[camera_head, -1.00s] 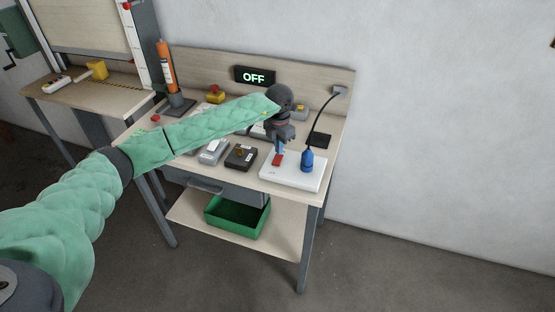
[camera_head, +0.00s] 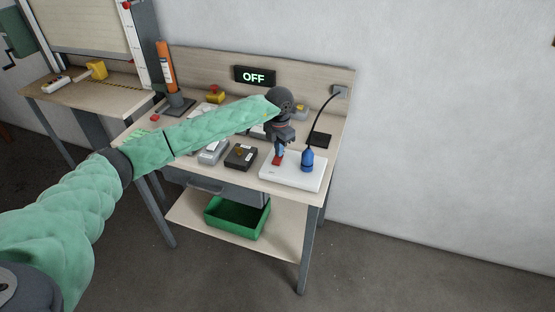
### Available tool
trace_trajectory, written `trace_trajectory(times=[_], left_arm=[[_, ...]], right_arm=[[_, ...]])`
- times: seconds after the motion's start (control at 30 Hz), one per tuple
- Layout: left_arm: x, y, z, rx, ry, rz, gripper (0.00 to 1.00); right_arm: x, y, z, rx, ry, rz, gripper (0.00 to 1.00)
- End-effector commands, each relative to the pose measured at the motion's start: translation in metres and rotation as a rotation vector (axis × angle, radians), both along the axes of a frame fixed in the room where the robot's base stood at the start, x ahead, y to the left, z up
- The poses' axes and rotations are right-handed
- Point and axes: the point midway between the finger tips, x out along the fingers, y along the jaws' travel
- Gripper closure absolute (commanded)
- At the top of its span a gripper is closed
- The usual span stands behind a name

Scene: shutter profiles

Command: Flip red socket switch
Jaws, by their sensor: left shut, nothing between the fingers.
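A white socket board (camera_head: 296,177) lies at the front right of the workbench. The red switch (camera_head: 277,161) sits on its left part, and a blue plug (camera_head: 307,161) with a black cable stands on its right part. My left gripper (camera_head: 280,154) is shut and empty, pointing down at the red switch. Its tips are at the switch's upper edge; I cannot tell whether they touch. The gripper hides part of the switch. A display (camera_head: 254,76) on the back panel reads OFF in green. My right gripper is not in view.
A black box with a knob (camera_head: 241,156) and a grey device (camera_head: 214,151) stand left of the board. An orange cylinder (camera_head: 166,66) stands at the back left. A green bin (camera_head: 237,217) is on the lower shelf. The black cable (camera_head: 321,121) runs to a wall outlet.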

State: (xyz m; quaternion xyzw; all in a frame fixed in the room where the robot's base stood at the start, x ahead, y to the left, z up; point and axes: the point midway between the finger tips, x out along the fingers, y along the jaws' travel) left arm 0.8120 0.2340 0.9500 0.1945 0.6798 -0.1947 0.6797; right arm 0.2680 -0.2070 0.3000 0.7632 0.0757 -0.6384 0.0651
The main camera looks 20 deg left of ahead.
Motion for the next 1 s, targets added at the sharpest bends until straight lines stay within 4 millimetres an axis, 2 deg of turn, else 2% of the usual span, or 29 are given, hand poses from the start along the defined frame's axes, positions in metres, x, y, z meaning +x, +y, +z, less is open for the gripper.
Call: trace_trajectory(times=[0.63,1.0], left_arm=[[0.000,0.000,-0.006,0.001,0.001,0.000,1.00],[0.000,0.000,0.015,0.001,-0.001,0.000,1.00]], right_arm=[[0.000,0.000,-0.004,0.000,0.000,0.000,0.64],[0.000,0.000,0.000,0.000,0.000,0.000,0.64]])
